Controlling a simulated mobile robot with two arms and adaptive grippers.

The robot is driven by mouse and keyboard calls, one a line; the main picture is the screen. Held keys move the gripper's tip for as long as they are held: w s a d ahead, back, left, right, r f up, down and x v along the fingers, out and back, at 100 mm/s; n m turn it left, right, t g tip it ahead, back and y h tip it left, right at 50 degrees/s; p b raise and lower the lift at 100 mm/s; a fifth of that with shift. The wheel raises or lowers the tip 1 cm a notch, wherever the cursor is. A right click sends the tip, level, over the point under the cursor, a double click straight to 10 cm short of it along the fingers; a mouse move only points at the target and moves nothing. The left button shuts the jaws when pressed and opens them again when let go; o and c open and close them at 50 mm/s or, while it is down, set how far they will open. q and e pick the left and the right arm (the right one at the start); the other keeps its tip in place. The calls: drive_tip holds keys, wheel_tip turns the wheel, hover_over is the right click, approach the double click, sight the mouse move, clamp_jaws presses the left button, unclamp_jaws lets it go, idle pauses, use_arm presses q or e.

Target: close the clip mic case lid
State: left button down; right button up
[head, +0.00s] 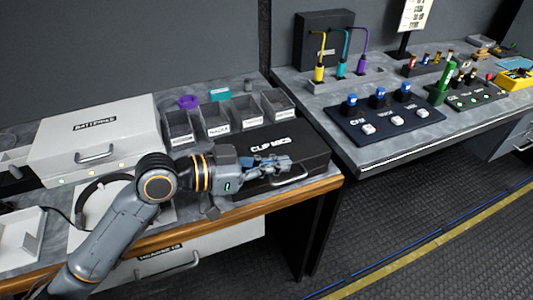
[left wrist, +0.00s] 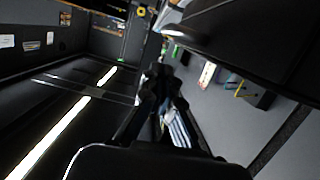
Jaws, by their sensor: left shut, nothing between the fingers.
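The black clip mic case (head: 312,153) lies on the near grey counter, with "CLIP MICS" lettering on its lid and a pale handle (head: 292,180) at its front. Its lid looks down and roughly level; I cannot tell whether its front edge is fully seated. My left gripper (head: 284,164) is shut and empty, at the lid's front part, just behind the handle in the picture. Its arm hides the case's left front. In the left wrist view the case (left wrist: 250,40) is a dark slab at upper right, beyond the fingers (left wrist: 160,90). My right gripper is not in view.
Several open grey bins (head: 216,122) stand behind the case. A white batteries case (head: 97,140) and headphones (head: 105,195) are to the left. A second counter (head: 350,158) with control panels stands right, across a gap.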

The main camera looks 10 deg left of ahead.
use_arm(q)
drive_tip(key=shift+s+d+f+b, duration=0.2)
drive_tip(key=shift+f+b, duration=0.05)
drive_tip(key=shift+f, duration=0.4)
drive_tip(key=shift+s+d+f+b, duration=0.15)
drive_tip(key=shift+s+f+b, duration=0.05)
drive_tip(key=shift+f, duration=0.4)
drive_tip(key=shift+s+d+f, duration=0.1)
drive_tip(key=shift+s+f, duration=0.05)
drive_tip(key=shift+f, duration=0.25)
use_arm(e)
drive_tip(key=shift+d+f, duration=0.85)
use_arm(q)
drive_tip(key=shift+f, duration=0.1)
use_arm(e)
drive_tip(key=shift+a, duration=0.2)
use_arm(q)
wheel_tip(320, 180, up, 5)
drive_tip(key=p, duration=0.5)
drive_tip(key=s+b+v, duration=0.1)
drive_tip(key=b+v, duration=0.2)
drive_tip(key=v, duration=0.6)
drive_tip(key=shift+s+f+b, duration=0.3)
drive_tip(key=shift+s+b, duration=0.05)
drive_tip(key=shift+b, duration=0.05)
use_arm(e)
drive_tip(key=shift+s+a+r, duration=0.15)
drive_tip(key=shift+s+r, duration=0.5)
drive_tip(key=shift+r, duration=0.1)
